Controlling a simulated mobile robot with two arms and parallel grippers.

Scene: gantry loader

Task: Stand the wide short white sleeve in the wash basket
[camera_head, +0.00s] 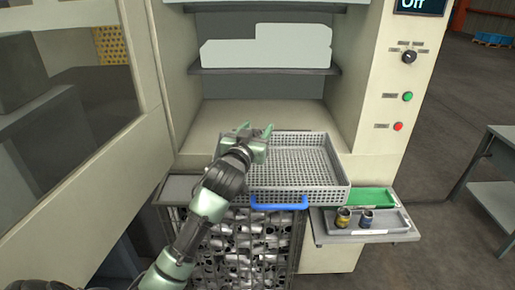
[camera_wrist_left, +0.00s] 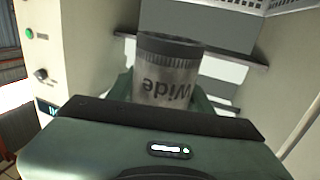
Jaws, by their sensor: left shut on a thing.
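A sleeve (camera_wrist_left: 168,70) marked "Wide" stands between the fingers of my left gripper in the left wrist view. It looks grey, with a dark band at one end, and its lettering appears upside down. My left gripper (camera_head: 255,131) is shut on it. In the head view the gripper is over the back left part of the wash basket (camera_head: 315,170), and I cannot make out the sleeve there. The basket is a grey mesh tray with a blue front handle (camera_head: 278,205). Its visible floor looks empty. My right gripper is not in view.
A side shelf at the right holds a grey tray (camera_head: 393,224) with a yellowish sleeve (camera_head: 343,218) and a bluish sleeve (camera_head: 366,218), beside a green mat (camera_head: 372,197). A bin of metal parts (camera_head: 245,245) is below the basket. Machine walls flank the opening.

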